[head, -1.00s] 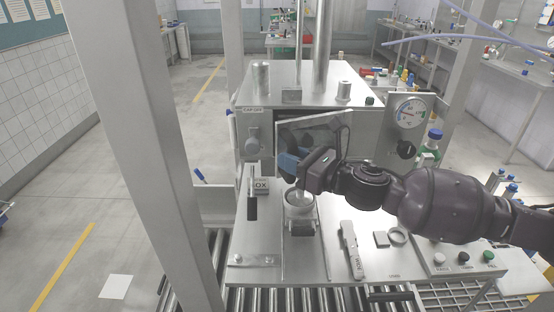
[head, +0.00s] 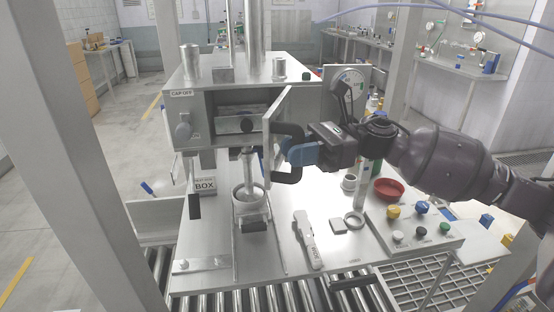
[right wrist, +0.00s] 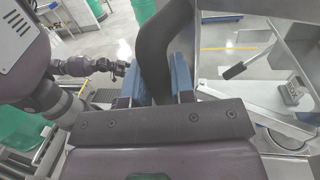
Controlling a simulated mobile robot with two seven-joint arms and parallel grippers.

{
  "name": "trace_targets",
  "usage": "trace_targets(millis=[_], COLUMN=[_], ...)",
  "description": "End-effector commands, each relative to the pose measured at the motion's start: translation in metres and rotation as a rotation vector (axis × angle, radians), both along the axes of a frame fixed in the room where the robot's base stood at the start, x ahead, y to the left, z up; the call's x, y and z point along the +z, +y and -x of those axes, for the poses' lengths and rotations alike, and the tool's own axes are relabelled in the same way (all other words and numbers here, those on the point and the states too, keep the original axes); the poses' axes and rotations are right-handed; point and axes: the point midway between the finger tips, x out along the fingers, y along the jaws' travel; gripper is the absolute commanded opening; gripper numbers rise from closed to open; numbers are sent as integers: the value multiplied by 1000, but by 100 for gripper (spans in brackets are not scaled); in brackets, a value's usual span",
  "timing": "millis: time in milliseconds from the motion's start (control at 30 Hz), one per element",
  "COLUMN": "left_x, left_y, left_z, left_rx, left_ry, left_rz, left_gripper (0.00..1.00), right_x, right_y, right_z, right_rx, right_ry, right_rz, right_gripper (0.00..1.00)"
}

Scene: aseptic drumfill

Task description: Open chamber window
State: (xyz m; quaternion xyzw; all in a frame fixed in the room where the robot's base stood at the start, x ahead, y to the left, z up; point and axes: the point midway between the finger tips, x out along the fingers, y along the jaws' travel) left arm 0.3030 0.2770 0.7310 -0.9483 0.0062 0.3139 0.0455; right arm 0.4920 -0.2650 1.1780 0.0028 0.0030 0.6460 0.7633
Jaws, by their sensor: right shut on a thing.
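The chamber window (head: 279,118) is a metal-framed panel on the front of the steel chamber (head: 240,75). It is swung outward on its right side, seen nearly edge-on, and the dark chamber opening (head: 225,108) shows beside it. Its black curved handle (head: 291,172) is held by my right gripper (head: 300,153), whose blue fingers are shut on it. In the right wrist view the handle (right wrist: 154,40) passes between the blue fingers of the right gripper (right wrist: 157,82).
A filling nozzle (head: 247,165) stands over a round cup (head: 250,194) below the opening. A grey frame post (head: 75,150) stands at left.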

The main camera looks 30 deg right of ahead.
Motion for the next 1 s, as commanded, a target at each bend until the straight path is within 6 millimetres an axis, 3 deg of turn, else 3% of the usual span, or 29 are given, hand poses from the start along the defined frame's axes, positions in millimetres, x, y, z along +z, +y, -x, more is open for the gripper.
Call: trace_targets(millis=[300,567,1000], left_x=[-5,-15,-22], left_y=[-5,-6,-6], left_z=[-20,-20,-20], left_rx=[-18,-24,-29], left_ry=[-33,-16,-10], left_rz=[1,-1,-4], left_gripper=[72,72,72], right_x=[-3,-1,2], right_y=[-42,-76,-118], right_z=[13,18,17], right_rx=[237,425,431], right_ry=[2,-2,-2], right_rz=[-4,-6,-4], right_gripper=[0,0,0])
